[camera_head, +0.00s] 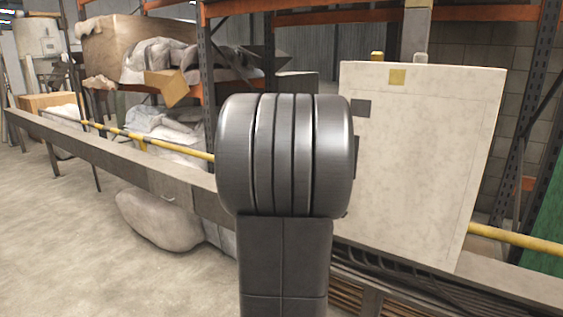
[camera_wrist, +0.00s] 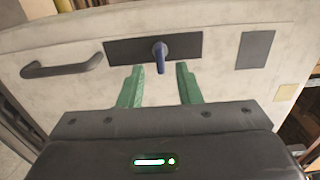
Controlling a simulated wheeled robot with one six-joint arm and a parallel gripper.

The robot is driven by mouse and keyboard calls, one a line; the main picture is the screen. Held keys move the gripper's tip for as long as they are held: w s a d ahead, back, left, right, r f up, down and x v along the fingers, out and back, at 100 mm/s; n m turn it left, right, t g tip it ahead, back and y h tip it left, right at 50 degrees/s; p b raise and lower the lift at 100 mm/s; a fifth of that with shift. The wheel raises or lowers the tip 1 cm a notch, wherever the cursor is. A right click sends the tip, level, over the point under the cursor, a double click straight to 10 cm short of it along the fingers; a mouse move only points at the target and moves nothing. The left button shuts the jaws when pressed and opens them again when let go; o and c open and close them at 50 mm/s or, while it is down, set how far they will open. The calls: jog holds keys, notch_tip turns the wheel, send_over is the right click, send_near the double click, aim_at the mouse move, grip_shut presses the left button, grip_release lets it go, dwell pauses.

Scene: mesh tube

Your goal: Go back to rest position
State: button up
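My gripper (camera_wrist: 158,88) shows in the wrist view with two green fingers spread apart and nothing between them. Beyond the fingertips is a pale panel (camera_wrist: 70,35) with a black plate (camera_wrist: 120,52) on it. A blue handle (camera_wrist: 160,66) sticks out from the plate, above and between the fingertips in the picture; I cannot tell the exact gap to it. In the head view my dark arm (camera_head: 285,155) fills the middle and hides my gripper and part of the pale panel (camera_head: 420,150).
A black bar handle (camera_wrist: 62,66) and a grey square (camera_wrist: 255,49) sit on the panel. A yellow pipe (camera_head: 140,137) and grey rail (camera_head: 100,152) run behind my arm. Racks with boxes and wrapped bundles (camera_head: 160,55) stand behind. Open floor (camera_head: 60,230) lies at left.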

jog(key=x, duration=0.5)
jog(key=shift+s, duration=0.1)
